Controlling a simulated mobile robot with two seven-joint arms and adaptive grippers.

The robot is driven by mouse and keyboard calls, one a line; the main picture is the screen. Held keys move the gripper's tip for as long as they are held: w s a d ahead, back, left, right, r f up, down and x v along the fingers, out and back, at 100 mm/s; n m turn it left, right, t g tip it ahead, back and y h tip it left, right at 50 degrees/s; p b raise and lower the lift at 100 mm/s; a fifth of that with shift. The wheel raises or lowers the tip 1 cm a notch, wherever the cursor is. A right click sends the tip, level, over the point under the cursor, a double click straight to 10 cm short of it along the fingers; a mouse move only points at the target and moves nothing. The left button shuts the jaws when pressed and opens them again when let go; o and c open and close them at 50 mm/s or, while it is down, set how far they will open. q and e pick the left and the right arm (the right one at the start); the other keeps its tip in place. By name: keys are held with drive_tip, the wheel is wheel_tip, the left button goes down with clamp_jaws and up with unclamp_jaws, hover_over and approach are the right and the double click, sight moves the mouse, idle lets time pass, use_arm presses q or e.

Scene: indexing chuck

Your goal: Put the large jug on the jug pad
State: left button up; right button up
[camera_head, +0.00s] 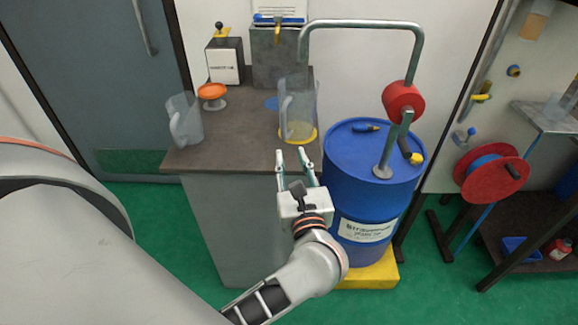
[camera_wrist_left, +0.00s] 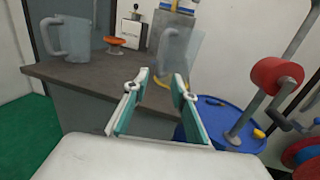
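A tall clear jug (camera_head: 300,103) stands upright on a yellow round pad (camera_head: 313,136) near the counter's right front edge; it looks the larger of two. It also shows in the left wrist view (camera_wrist_left: 180,50), partly behind a fingertip. A shorter, wider clear jug (camera_head: 185,121) stands at the counter's left edge, also in the wrist view (camera_wrist_left: 74,39). My right gripper is not in view.
The dark counter (camera_head: 235,135) has free room between the jugs. An orange knob (camera_head: 212,91) and a labelled box (camera_head: 225,60) stand behind. A blue drum (camera_head: 350,165) with a red-drummed pump and tall pipe (camera_head: 360,24) stands close on the right.

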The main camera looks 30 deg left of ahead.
use_arm(q)
drive_tip(key=s+d+r+m+t+h, duration=0.15)
drive_tip(key=m+t, duration=0.25)
drive_tip(key=m, duration=0.4)
drive_tip(key=d+r+m+t+h, duration=0.2)
drive_tip(key=d+m+t+h, duration=0.15)
drive_tip(key=m, duration=0.45)
drive_tip(key=s+d+f+m+h, duration=0.1)
drive_tip(key=d+f+m+h, duration=0.4)
drive_tip(key=m, duration=0.4)
drive_tip(key=d+f+m+h, duration=0.3)
drive_tip(key=f+m+h, duration=0.3)
drive_tip(key=m, duration=0.4)
drive_tip(key=s+a+f+m+g, duration=0.2)
drive_tip(key=s+f+m+g, duration=0.3)
drive_tip(key=f, duration=0.8)
drive_tip(key=s+a+f+m+g, duration=0.2)
drive_tip(key=s+f+m+g, duration=0.3)
drive_tip(key=s+f+m, duration=0.3)
wheel_tip(320, 180, down, 5)
drive_tip(key=shift+r+m+y, duration=0.15)
drive_tip(key=shift+m+y, duration=0.25)
drive_tip(key=shift+m, duration=0.1)
